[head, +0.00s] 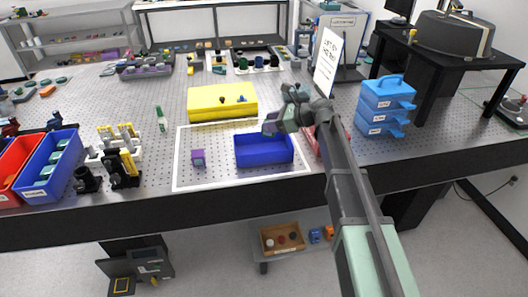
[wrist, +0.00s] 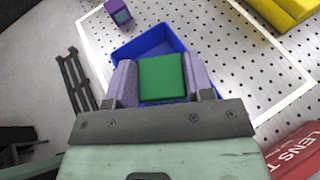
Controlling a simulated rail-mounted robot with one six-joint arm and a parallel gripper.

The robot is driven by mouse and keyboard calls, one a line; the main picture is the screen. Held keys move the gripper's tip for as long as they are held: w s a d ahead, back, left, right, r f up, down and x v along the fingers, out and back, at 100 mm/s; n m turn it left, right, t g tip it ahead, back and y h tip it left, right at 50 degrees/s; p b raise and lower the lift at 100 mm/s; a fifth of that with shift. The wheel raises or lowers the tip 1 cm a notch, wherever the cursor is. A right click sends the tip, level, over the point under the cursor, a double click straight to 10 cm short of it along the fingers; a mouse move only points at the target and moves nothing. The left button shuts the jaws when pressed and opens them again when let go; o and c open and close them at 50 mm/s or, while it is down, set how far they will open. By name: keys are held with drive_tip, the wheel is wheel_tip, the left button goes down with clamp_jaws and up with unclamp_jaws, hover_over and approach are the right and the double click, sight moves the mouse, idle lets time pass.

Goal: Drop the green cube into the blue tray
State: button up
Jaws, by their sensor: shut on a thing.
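The green cube (wrist: 161,77) is held between the two purple fingers of my gripper (wrist: 163,82) in the wrist view. The blue tray (wrist: 130,50) shows behind and below the cube, with the cube covering part of its inside. In the head view the blue tray (head: 264,160) sits inside a white outline on the perforated table, and my gripper (head: 272,127) is above its back right part. The cube is hard to make out in the head view. The tray's inside looks empty where it shows.
A purple cube (head: 198,158) stands left of the tray; it also shows in the wrist view (wrist: 118,12). A yellow box (head: 222,103) lies behind the tray. Blue stacked drawers (head: 386,106) stand to the right. Black optical mounts (head: 122,168) stand to the left.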

wheel_tip(320, 180, down, 5)
drive_tip(key=b, duration=0.4)
drive_tip(key=shift+r, duration=0.1)
drive_tip(key=o, duration=1.2)
drive_tip(key=shift+o, duration=0.2)
drive_tip(key=p+v, duration=0.4)
drive_tip(key=v, duration=0.6)
drive_tip(key=shift+d, duration=0.35)
drive_tip(key=shift+s+r, duration=0.1)
